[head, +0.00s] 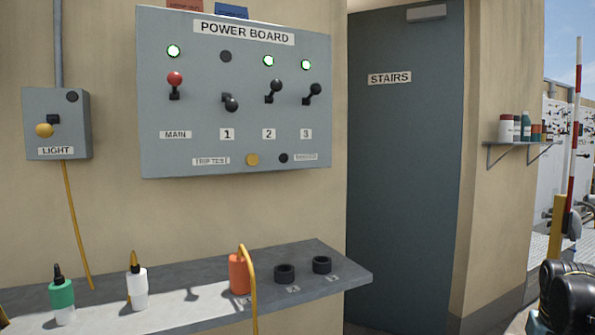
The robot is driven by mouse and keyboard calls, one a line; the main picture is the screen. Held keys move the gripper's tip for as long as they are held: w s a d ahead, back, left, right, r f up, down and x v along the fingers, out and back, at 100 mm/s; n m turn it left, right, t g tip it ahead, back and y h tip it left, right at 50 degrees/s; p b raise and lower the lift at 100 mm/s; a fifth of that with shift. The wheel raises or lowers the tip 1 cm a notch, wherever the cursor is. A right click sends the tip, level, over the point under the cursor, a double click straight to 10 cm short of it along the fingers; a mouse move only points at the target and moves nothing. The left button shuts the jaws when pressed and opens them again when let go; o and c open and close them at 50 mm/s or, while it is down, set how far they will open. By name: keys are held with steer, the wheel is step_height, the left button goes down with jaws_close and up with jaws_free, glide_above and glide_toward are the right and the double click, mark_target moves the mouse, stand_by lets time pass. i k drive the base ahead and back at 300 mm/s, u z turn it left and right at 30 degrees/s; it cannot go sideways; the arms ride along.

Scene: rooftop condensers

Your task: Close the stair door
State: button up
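The stair door (405,170) is a tall dark grey-blue panel with a white STAIRS sign (389,78), right of the power board in the head view. A grey closer box (427,13) sits at its top. I see no handle on the visible face, and the bottom of the door is cut off by the frame. I cannot tell for sure how far it stands from its frame. A black, shiny, rounded part at the lower right edge looks like part of my arm or gripper. It is apart from the door in the picture, and no fingertips can be made out.
A power board (235,90) and a light switch box (57,125) hang on the left wall. A grey shelf (190,300) with bottles and black rings juts out below. A small bottle shelf (520,144) and a red-white pole (577,120) are at right.

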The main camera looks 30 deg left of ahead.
mark_target(407, 64)
steer(key=u, duration=0.65)
steer(key=i, duration=1.05)
steer(key=u, duration=0.55)
